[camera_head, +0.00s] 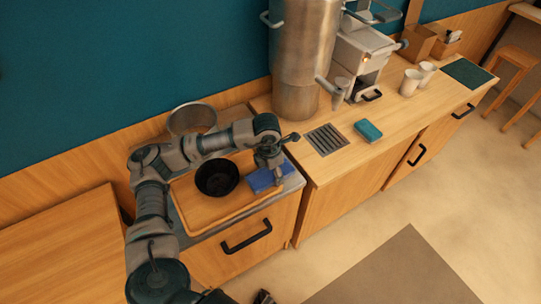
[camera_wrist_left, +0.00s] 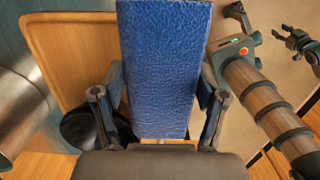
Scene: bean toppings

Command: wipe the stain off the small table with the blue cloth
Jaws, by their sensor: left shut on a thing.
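The blue cloth (camera_head: 260,181) is a flat, textured blue slab at the right side of the wooden tray. My left gripper (camera_head: 274,168) is shut on it. In the left wrist view the cloth (camera_wrist_left: 165,70) stands between the two fingers of my left gripper (camera_wrist_left: 158,115) and covers the middle of the picture. I cannot tell whether the cloth touches the tray. My right gripper (camera_wrist_left: 300,42) shows small at the upper right of the left wrist view, apart from the cloth; its jaws are unclear. I cannot make out a stain, or which surface is the small table.
The wooden tray (camera_head: 210,224) holds a black bowl (camera_head: 217,178) left of the cloth. A metal pot (camera_head: 192,118) stands behind it. To the right are a tall steel boiler (camera_head: 300,60), a drain grate (camera_head: 326,139), a teal block (camera_head: 368,130) and white cups (camera_head: 411,82).

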